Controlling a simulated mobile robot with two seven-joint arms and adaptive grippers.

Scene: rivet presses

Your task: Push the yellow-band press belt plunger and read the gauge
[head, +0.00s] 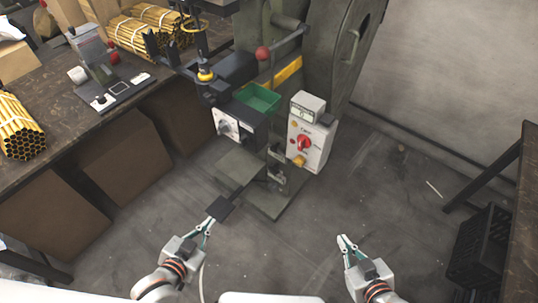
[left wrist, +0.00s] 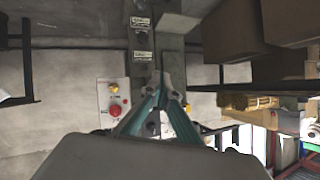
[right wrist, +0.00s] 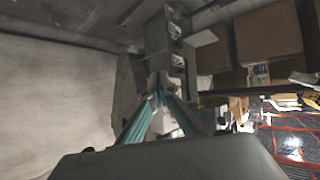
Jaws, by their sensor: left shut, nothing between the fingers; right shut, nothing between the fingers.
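The press (head: 325,50) stands at the back centre, dark green-grey with a yellow band (head: 288,72) across its side. A white control box (head: 311,140) with a red knob and a small display (head: 303,112) is on its front. A dark box with a white face and knob (head: 228,125) sits to its left; I cannot tell which part is the belt plunger or the gauge. My left gripper (head: 208,226) is shut and empty, low before the press, beside a dark flat pad (head: 220,208). My right gripper (head: 344,240) is shut and empty, apart from the press.
A workbench (head: 75,105) on the left holds bundles of yellow tubes (head: 20,128) and a small device (head: 110,90). A black crate (head: 480,245) is at the right under a table edge. The floor at centre right is clear.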

